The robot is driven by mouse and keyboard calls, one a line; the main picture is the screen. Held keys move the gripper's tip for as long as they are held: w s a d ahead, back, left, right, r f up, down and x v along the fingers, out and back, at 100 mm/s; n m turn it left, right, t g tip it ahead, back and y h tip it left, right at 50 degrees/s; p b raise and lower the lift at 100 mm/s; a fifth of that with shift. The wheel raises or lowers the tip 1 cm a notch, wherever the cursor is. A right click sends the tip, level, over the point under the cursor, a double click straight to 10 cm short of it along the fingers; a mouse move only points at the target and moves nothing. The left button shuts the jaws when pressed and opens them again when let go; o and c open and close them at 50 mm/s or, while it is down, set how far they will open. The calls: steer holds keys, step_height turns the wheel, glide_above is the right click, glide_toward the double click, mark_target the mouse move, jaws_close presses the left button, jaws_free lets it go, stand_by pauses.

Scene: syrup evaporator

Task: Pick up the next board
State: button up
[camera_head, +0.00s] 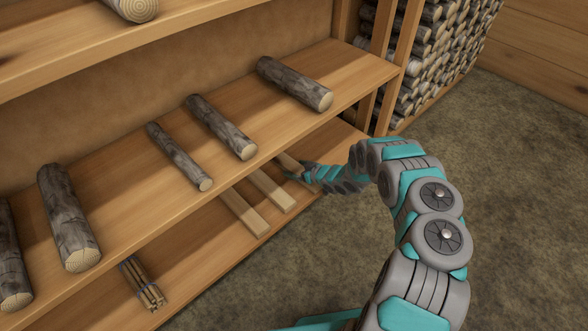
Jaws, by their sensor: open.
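Several pale wooden boards lie side by side on the lower shelf (193,240), their front ends showing. The left board (243,213) and the middle board (272,190) stand clear of my gripper. The right board (288,162) is partly covered by my gripper. My gripper (296,174) reaches in from the right, low under the middle shelf, and is open at the right board's front end. I cannot tell whether its fingers touch the board. The boards' back ends are hidden under the middle shelf.
The middle shelf (110,190) overhangs the boards and carries several bark-covered logs (222,127). A tied bundle of sticks (142,283) lies on the lower shelf at left. A shelf post (388,75) and stacked firewood (435,50) stand behind my arm. The floor (510,200) at right is clear.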

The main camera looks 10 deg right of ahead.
jaws_close()
stand_by(0.8)
